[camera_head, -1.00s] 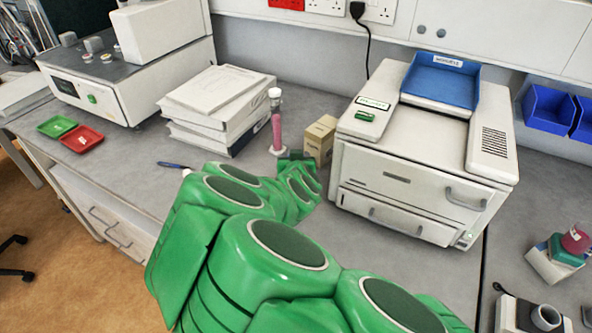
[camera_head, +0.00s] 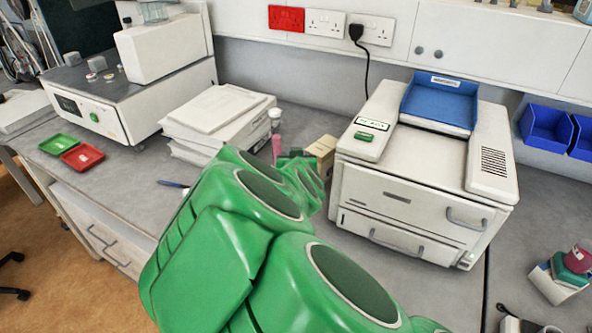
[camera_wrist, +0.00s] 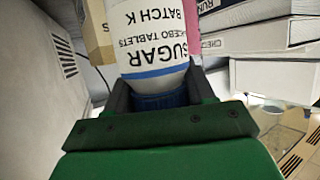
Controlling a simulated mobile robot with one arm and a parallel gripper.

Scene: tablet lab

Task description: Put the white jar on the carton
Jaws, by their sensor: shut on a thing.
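The white jar (camera_wrist: 153,45) is in my gripper (camera_wrist: 160,92) in the wrist view. Its label reads "SUGAR BATCH K", upside down in the picture, and its blue cap (camera_wrist: 160,100) sits between the fingers. My gripper is shut on it. In the head view my green arm hides the jar and most of the gripper. The carton is a small tan box (camera_head: 322,153) standing on the bench just beyond my arm's end, left of the white machine. A tan box edge that looks like it also shows at the wrist view's upper left (camera_wrist: 97,35).
A pink tube with a white cap (camera_head: 276,145) stands left of the carton, beside a stack of white binders (camera_head: 210,125). The large white machine (camera_head: 415,190) is close on the right. Green (camera_head: 60,144) and red trays (camera_head: 83,157) and a blue pen (camera_head: 173,184) lie left.

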